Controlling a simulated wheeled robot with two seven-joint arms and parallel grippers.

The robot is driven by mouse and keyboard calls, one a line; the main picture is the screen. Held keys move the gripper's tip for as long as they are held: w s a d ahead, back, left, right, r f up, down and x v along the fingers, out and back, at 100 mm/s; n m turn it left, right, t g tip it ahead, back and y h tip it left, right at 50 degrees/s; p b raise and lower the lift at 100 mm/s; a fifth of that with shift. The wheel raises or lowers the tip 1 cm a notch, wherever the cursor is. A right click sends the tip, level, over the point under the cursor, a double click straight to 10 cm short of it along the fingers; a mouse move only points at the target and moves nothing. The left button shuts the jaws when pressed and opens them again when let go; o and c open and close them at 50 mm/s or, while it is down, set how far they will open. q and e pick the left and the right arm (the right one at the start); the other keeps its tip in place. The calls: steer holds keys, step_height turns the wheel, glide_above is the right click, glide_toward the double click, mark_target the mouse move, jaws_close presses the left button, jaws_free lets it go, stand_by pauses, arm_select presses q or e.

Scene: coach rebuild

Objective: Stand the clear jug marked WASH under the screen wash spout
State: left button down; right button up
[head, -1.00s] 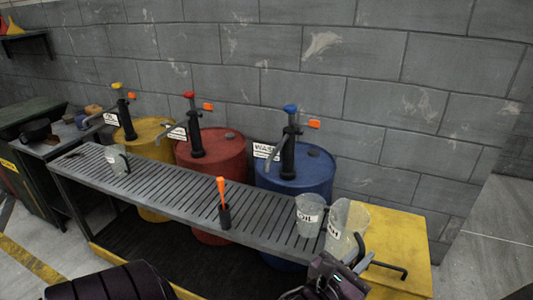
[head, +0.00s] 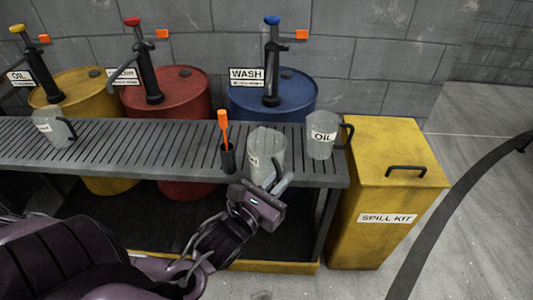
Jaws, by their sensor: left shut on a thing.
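The clear jug (head: 266,146) stands about upright over the front right part of the slatted bench (head: 185,150). Only a piece of its label shows at its left side. My left gripper (head: 272,188) is shut on it from the front, at the handle side. I cannot tell whether its base touches the slats. The screen wash pump (head: 271,62), with a blue knob, rises from the blue drum (head: 300,92) behind the bench, beside a WASH sign (head: 247,77). Its spout is hard to make out against the column. My right gripper is not in view.
A clear jug marked OIL (head: 322,137) stands right of the held jug, at the bench's right end. An orange-handled tool in a dark cup (head: 228,158) stands close left of it. Another clear jug (head: 53,128) is far left. A yellow spill kit bin (head: 390,165) adjoins the right end.

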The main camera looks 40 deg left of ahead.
arm_select(q)
steer(key=shift+s+f, duration=0.1)
steer(key=shift+f, duration=0.35)
steer(key=shift+a, duration=0.2)
steer(key=w+a+f, duration=0.1)
steer(key=w+a, duration=0.2)
steer(key=w, duration=0.2)
steer(key=w+a+f, duration=0.1)
steer(key=w+a, duration=0.2)
steer(key=w, duration=0.2)
steer(key=w+a+f, duration=0.1)
steer(key=w+a, duration=0.2)
steer(key=w, duration=0.2)
steer(key=shift+w+a+f+b, duration=0.1)
steer(key=shift+a+f+b, duration=0.1)
steer(key=shift+b, duration=0.15)
steer(key=shift+f, duration=0.1)
steer(key=c, duration=1.5)
jaws_free()
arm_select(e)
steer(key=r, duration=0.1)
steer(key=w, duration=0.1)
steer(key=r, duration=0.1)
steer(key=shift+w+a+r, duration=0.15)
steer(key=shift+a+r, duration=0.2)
